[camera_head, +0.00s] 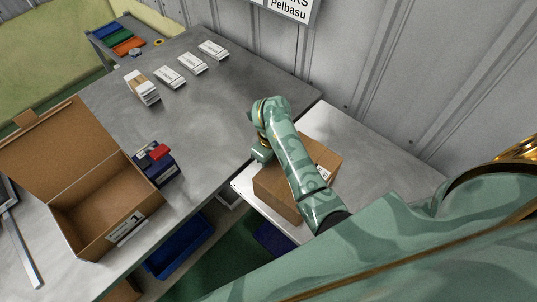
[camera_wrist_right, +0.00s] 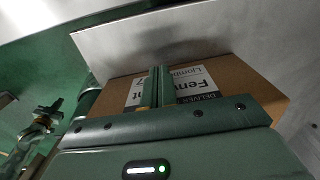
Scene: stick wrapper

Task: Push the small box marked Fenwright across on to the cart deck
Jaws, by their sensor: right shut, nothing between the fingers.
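The Fenwright box (camera_head: 268,190) is a small brown cardboard box. It sits on a pale metal surface (camera_head: 375,150) beside the grey table, and my right arm crosses over it, hiding part of it. In the right wrist view the box (camera_wrist_right: 230,75) shows a white label with black print, partly readable as "Fen". My right gripper (camera_head: 262,154) is at the box's far left side. In the right wrist view its fingers (camera_wrist_right: 158,85) are shut and empty, pointing at the label face; I cannot tell whether they touch it. My left gripper is not in view.
The grey metal table (camera_head: 210,110) holds an open cardboard box (camera_head: 85,225), a dark blue device (camera_head: 158,172) with a red part, and several white packs (camera_head: 192,63). A blue bin (camera_head: 180,245) is below the table. A ribbed wall (camera_head: 400,75) stands behind the pale surface.

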